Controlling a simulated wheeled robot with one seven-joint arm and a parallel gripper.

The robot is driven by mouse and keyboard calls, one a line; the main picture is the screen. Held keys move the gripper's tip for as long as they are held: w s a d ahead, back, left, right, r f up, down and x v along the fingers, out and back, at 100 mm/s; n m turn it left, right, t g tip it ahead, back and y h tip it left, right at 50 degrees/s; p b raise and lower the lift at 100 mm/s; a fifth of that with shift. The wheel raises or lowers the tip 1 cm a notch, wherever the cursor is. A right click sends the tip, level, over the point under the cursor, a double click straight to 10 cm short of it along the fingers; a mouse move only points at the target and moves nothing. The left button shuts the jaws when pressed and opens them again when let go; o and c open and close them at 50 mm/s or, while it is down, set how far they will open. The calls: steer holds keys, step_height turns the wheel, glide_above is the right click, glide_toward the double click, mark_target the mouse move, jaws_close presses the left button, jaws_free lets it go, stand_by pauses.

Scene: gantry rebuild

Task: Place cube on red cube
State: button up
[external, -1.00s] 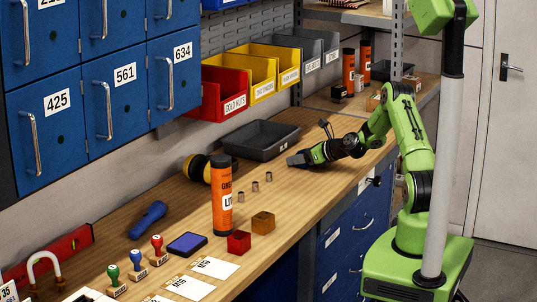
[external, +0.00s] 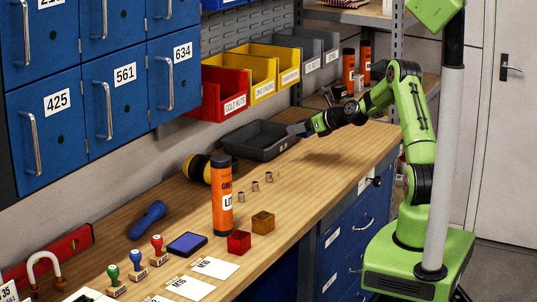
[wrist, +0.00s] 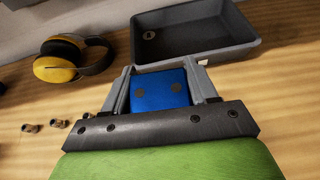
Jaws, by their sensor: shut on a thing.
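My gripper (external: 303,130) is shut on a blue cube (wrist: 160,90). The cube sits between the two grey fingers in the wrist view. In the external view the gripper is raised above the bench beside the grey tray, and the cube is mostly hidden there. A translucent red cube (external: 239,242) stands on the bench near the front edge, to the lower left of my gripper and well apart from it. Nothing rests on top of it.
An amber cube (external: 263,222) stands next to the red cube. An orange tube (external: 222,200) stands upright just behind them. A grey tray (external: 262,141), small metal nuts (external: 255,186) and yellow earmuffs (external: 196,167) lie further back. The bench's front right is clear.

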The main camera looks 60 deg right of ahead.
step_height(320, 180, up, 31)
steer(key=w+a+f+n+y, duration=0.1)
steer(key=w+a+n+y, duration=0.1)
steer(key=a, duration=0.5)
steer(key=w+a+n+y, duration=0.2)
steer(key=a+y, duration=0.1)
steer(key=a, duration=0.4)
steer(key=n+g+y+b, duration=0.5)
steer(key=n+g+y, duration=0.4)
steer(key=n+g, duration=0.5)
glide_above(235, 238)
steer(key=shift+n+t, duration=0.3)
steer(key=shift+n, duration=0.1)
step_height(235, 238, down, 30)
steer(key=shift+f, duration=0.15)
step_height(235, 238, down, 5)
steer(key=shift+f+b, duration=0.2)
steer(key=shift+b, duration=0.6)
steer(key=shift+r, duration=0.1)
steer(key=shift+d, duration=0.1)
